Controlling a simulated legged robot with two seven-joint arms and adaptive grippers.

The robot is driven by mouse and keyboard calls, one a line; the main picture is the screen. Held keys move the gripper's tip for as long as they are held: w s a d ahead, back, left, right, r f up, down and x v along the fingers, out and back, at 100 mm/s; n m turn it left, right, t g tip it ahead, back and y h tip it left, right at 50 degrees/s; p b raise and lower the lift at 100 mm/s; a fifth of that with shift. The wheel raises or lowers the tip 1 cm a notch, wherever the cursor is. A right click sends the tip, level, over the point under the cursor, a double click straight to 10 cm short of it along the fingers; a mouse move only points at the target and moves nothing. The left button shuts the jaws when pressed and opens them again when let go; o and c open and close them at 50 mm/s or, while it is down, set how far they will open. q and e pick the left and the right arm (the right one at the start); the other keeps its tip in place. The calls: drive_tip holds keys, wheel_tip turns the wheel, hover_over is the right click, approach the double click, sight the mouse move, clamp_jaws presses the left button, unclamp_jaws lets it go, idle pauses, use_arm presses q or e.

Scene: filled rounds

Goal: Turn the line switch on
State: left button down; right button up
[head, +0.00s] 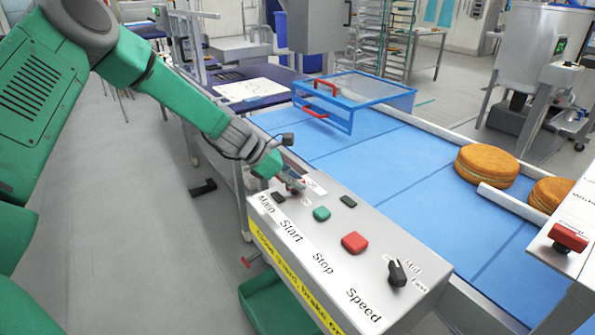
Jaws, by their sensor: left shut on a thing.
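The grey control panel (375,240) stands in front of the blue conveyor, with the labels Main, Start, Stop and Speed along its near side. My left gripper (289,181) reaches down from the left to the panel's far left corner, above the Main label. It is shut on the main line switch (296,186), a small red part that shows beside the fingers. The gripper hides most of the switch and part of its markings, so I cannot tell its exact position. My right gripper is not in view.
A green button (321,213), a red button (354,242) and a black speed knob (397,273) sit on the panel. Two dark rectangles lie near the switch. A blue-framed clear guard (352,95) and round cakes (487,163) are on the conveyor.

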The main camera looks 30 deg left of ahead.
use_arm(q)
drive_tip(key=m, duration=0.1)
drive_tip(key=m+g, duration=0.1)
drive_tip(key=h+p, duration=0.1)
drive_tip(key=shift+s+a+f+m+g, duration=0.15)
drive_tip(key=shift+a+f+m+g, duration=0.1)
drive_tip(key=shift+m+g, duration=0.15)
drive_tip(key=m+g+h, duration=0.1)
drive_tip(key=m+g, duration=0.1)
drive_tip(key=shift+f+m+b, duration=0.1)
drive_tip(key=shift+m+b, duration=0.25)
drive_tip(key=shift+m, duration=0.05)
drive_tip(key=m+g+b, duration=0.1)
drive_tip(key=m+g, duration=0.1)
drive_tip(key=shift+m+b, duration=0.3)
drive_tip(key=shift+b, duration=0.05)
drive_tip(key=shift+d+m+g+b, duration=0.1)
drive_tip(key=shift+m+g+b, duration=0.9)
drive_tip(key=shift+m, duration=0.2)
drive_tip(key=shift+m+g+b, duration=0.7)
drive_tip(key=shift+m+b, duration=0.2)
drive_tip(key=shift+m, duration=0.2)
drive_tip(key=shift+r+m, duration=0.25)
drive_tip(key=shift+m, duration=0.05)
